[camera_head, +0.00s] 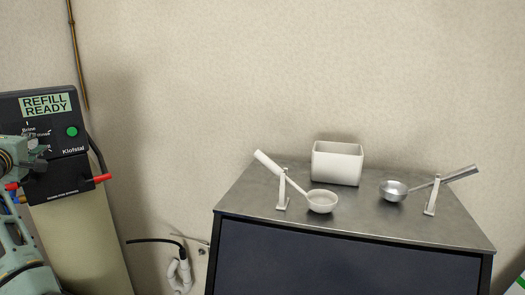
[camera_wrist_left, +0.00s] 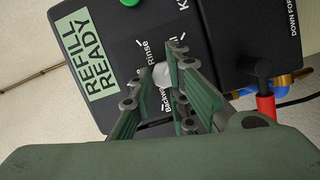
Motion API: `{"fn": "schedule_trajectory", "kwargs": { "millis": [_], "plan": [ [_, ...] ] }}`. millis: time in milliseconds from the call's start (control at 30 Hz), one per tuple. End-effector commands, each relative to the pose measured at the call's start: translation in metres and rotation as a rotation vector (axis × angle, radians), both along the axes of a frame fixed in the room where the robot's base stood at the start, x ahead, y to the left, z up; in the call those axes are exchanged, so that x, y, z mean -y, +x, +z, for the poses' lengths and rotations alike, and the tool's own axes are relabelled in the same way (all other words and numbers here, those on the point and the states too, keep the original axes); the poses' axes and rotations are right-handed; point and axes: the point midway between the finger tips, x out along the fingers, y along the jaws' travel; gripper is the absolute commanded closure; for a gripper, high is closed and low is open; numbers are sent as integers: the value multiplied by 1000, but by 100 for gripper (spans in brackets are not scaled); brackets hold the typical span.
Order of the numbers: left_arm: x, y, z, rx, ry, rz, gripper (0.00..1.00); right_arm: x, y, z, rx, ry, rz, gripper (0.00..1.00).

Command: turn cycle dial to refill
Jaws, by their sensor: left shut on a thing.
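The black control box (camera_head: 68,135) of the ice maker is at the left edge of the head view. Its screen (camera_head: 45,104) reads "REFILL READY", and it also shows in the left wrist view (camera_wrist_left: 87,58). The pale cycle dial (camera_wrist_left: 161,74) shows in the left wrist view, with printed labels around it, among them "Rinse". My left gripper (camera_wrist_left: 153,80) is shut on the dial, one finger on each side. The fingers cover part of the dial and labels, so its exact pointing is hard to tell. My right gripper is in neither view.
A grey-topped cabinet (camera_head: 250,195) to the right bears a white bin (camera_head: 337,164), a white ladle (camera_head: 322,202) and a metal ladle (camera_head: 393,190) on stands.

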Motion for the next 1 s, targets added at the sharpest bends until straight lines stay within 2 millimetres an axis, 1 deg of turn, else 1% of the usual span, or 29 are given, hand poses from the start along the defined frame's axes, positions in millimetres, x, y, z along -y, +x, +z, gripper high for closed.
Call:
{"fn": "schedule_trajectory", "kwargs": {
  "millis": [33, 233, 267, 567, 667, 1000],
  "plan": [
    [2, 3, -13, -28, -6, -7, 82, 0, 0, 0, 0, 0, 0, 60],
    [2, 3, -11, -22, -6, -7, 65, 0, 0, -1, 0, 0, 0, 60],
    [2, 2, -11, -21, -6, -8, 64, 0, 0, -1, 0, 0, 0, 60],
    [2, 0, -6, -12, -3, -5, 64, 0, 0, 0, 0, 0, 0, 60],
    [7, -5, -6, -12, -2, -5, 64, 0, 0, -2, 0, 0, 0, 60],
    [28, -33, -5, -9, -2, -3, 64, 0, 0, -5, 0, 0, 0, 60]
  ]
}}
